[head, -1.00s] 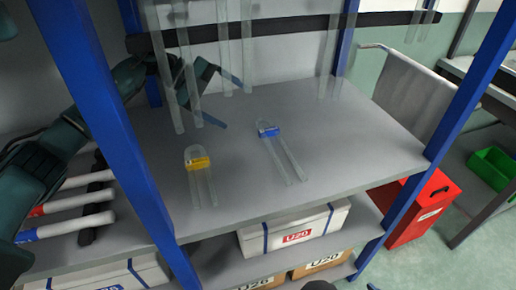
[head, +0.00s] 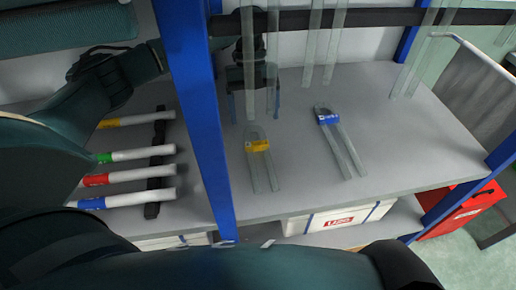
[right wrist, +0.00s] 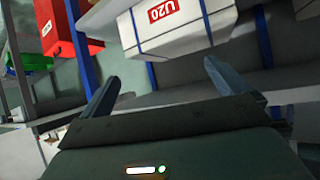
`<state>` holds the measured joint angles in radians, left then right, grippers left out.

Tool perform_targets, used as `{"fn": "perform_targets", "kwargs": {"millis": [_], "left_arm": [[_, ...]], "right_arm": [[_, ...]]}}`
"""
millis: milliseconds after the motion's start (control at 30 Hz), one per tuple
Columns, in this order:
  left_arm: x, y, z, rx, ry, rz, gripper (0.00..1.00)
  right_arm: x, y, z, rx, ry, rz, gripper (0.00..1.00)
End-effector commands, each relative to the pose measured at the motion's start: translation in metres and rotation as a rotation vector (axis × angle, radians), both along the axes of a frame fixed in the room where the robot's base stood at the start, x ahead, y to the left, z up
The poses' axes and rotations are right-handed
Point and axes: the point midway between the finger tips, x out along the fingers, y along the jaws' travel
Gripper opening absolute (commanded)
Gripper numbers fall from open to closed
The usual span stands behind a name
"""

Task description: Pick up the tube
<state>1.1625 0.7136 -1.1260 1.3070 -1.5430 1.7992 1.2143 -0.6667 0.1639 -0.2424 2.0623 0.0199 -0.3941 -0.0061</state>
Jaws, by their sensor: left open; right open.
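Clear U-shaped tubes hang from a black bar, the leftmost one (head: 248,50) in front of my left gripper (head: 255,106) in the head view. The left gripper's fingers are apart and point down above the shelf. I cannot tell whether they are around this tube or behind it. Another clear tube with a yellow clip (head: 258,146) lies on the shelf, just in front of the gripper. A tube with a blue clip (head: 328,117) lies to its right. My right gripper (right wrist: 161,70) is open and empty in the right wrist view, facing the lower shelf.
A blue post (head: 195,110) stands left of the tubes. White rods with coloured bands (head: 130,155) lie on a black rest beyond it. A boxed carton (head: 335,218) sits on the lower shelf, and a red bin (head: 470,210) is at right. The grey shelf (head: 410,140) is bare at right.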

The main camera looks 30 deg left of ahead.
Motion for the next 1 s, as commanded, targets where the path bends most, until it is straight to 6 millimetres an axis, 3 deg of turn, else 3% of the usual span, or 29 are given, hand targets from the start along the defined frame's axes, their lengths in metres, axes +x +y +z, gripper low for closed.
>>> {"fn": "perform_targets", "kwargs": {"millis": [267,567,833,1000], "left_arm": [[-0.007,-0.005,-0.021,-0.001,0.002,0.001,0.8],[-0.02,-0.013,-0.059,-0.003,0.0,0.001,0.8],[-0.02,-0.014,-0.063,-0.003,-0.002,0.001,0.8],[-0.02,-0.014,-0.063,-0.003,-0.002,0.001,0.67]], "right_arm": [[-0.001,-0.001,0.002,-0.003,0.008,-0.004,1.0],[-0.002,-0.007,0.005,-0.012,0.024,-0.015,1.0],[-0.003,-0.008,0.002,-0.013,0.029,-0.02,1.0],[-0.003,-0.007,0.002,-0.012,0.03,-0.021,1.0]]}}
